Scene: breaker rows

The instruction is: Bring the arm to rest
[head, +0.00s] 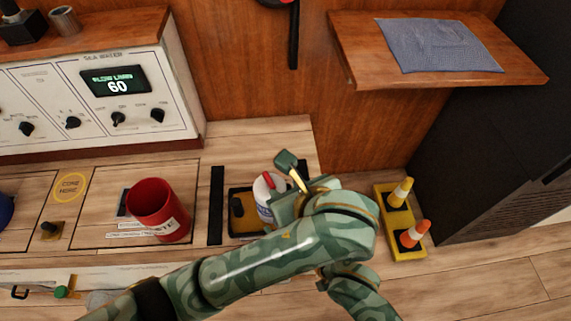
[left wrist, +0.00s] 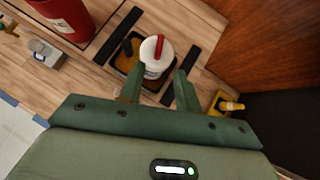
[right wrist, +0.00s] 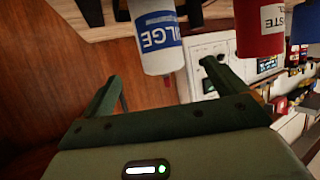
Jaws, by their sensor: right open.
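The left arm reaches across the head view from the lower left. Its left gripper (head: 285,180) is over a white bottle (head: 264,200) with a red handle, partly hidden by it. In the left wrist view the left gripper (left wrist: 160,75) is open and empty, its fingers apart with the white bottle (left wrist: 154,55) just beyond the tips. In the right wrist view the right gripper (right wrist: 163,75) is open and empty. The bottle, labelled BILGE (right wrist: 158,38), appears upside down beyond its fingertips. I cannot make out the right gripper in the head view.
The bottle stands in a black tray (head: 238,226) between dark strips. A red bucket (head: 156,210) is to its left. A yellow holder (head: 405,243) with two small cones is to the right. A wooden shelf (head: 345,45) bears a blue cloth (head: 437,45). A control panel (head: 95,100) stands behind.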

